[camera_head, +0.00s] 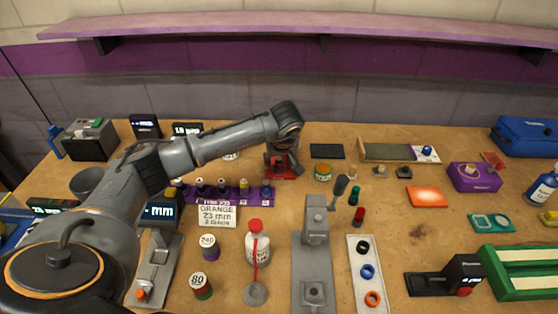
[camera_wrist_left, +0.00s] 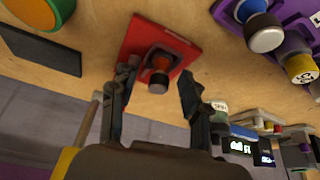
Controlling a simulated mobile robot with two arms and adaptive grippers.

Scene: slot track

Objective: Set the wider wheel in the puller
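My left gripper (camera_head: 283,158) reaches over a red plate (camera_head: 274,172) at the back middle of the bench. In the left wrist view the gripper (camera_wrist_left: 158,88) is open, its two fingers apart. A small dark round piece with an orange-red band (camera_wrist_left: 158,72) sits on the red plate (camera_wrist_left: 185,48), just beyond the fingertips and between their lines. I cannot tell whether it is a wheel. A grey stand with a lever (camera_head: 315,222) is right of centre; I cannot tell whether it is the puller. A white strip (camera_head: 352,250) holds a black, a blue and an orange ring. My right gripper is not in view.
A purple rack (camera_head: 243,194) with several bottles stands left of the plate. A sign (camera_head: 217,215) reads "ORANGE 23 mm". A white bottle with a red cap (camera_head: 257,245) and a green-orange jar (camera_head: 323,172) stand nearby. A green tray (camera_head: 515,285) is front right.

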